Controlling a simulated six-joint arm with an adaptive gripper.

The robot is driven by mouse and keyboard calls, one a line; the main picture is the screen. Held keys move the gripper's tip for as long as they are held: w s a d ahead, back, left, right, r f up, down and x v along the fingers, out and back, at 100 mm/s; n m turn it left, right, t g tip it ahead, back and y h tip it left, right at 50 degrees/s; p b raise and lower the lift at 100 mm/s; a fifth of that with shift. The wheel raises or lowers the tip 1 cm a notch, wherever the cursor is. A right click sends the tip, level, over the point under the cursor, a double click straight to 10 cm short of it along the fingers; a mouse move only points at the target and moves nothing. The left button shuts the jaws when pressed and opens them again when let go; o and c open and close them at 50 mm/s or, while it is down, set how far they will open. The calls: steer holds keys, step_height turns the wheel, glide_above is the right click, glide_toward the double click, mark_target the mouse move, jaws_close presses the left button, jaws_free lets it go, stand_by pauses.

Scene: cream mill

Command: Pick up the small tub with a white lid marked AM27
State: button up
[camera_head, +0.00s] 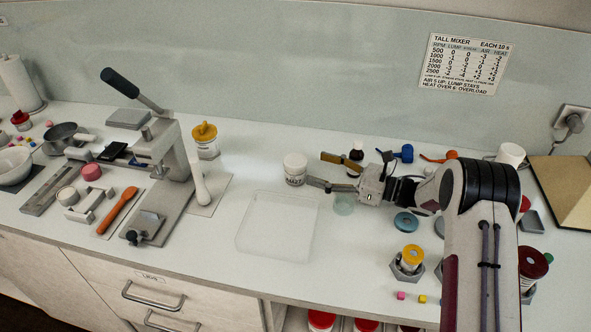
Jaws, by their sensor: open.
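A small tub with a white lid (295,169) stands upright on the counter, right of centre in the head view. Dark marking on its front looks like AM27 but is small. My gripper (326,170) reaches in from the right with its fingers spread. One finger is at the back right of the tub and the other is low at its right front. The tub sits just left of the fingertips. I cannot tell whether the near finger touches it. The gap between the fingers looks empty.
A clear shallow tray (278,226) lies in front of the tub. A lever press (165,165) and a yellow-topped jar (205,141) stand to the left. Counter left of the tub is clear.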

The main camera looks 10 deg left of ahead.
mark_target(295, 160)
steer(key=shift+a, duration=0.1)
steer(key=shift+x, duration=1.2)
steer(key=shift+a+r, duration=0.1)
steer(key=shift+r+x, duration=0.15)
steer(key=shift+x, duration=1.1)
steer(key=shift+r+x, duration=0.15)
steer(key=shift+x, duration=1.1)
steer(key=shift+s, duration=0.2)
steer(key=c, duration=1.3)
